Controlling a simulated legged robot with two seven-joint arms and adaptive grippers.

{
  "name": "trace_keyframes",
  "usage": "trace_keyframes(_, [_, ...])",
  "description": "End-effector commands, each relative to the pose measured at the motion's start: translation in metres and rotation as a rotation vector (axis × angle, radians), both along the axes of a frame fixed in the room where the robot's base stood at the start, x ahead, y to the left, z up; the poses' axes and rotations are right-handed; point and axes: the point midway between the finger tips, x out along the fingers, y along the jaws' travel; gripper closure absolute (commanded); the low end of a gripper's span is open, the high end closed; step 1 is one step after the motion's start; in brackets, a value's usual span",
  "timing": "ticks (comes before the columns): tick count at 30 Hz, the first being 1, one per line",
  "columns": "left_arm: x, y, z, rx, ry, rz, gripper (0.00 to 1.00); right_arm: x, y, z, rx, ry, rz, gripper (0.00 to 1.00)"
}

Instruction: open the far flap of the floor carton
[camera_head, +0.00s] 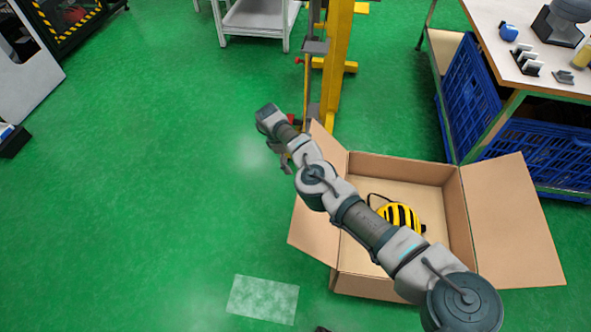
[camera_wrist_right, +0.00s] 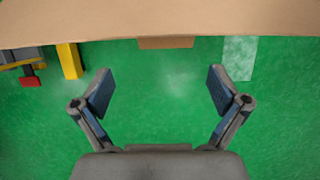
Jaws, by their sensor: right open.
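The floor carton (camera_head: 458,215) stands open on the green floor at the lower right in the head view. Its left flap (camera_head: 312,232) and right flap (camera_head: 515,222) lean outward. I cannot make out a far flap beyond the back rim. A yellow-and-black striped item (camera_head: 400,216) lies inside. My right arm crosses over the carton, hiding part of its left side. My right gripper (camera_head: 283,158) is left of the left flap's upper corner. In the wrist view the right gripper (camera_wrist_right: 161,82) is open and empty, with cardboard (camera_wrist_right: 150,20) across the top. My left gripper is not seen.
A yellow post (camera_head: 336,65) stands behind the carton. A workbench (camera_head: 487,22) with blue crates (camera_head: 468,95) beneath is at the upper right. A grey cart (camera_head: 255,20) is at the back. A pale floor patch (camera_head: 263,299) lies in front; the floor to the left is clear.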

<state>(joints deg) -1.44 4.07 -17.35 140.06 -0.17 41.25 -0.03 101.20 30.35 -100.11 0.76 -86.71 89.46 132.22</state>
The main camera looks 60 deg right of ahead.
Motion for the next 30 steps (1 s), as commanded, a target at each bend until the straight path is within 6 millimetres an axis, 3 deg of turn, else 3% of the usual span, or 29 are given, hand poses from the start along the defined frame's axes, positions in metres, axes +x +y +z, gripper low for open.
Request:
trace_keyframes(3, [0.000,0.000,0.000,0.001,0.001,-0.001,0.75,0.008,0.001,0.022,0.001,-0.004,0.002,0.02])
trace_keyframes(9, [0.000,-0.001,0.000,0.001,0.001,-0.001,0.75,0.013,0.002,0.039,0.000,-0.002,0.001,0.02])
trace_keyframes(30, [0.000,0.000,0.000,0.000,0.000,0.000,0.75,0.016,0.009,0.035,0.015,0.001,0.021,0.02])
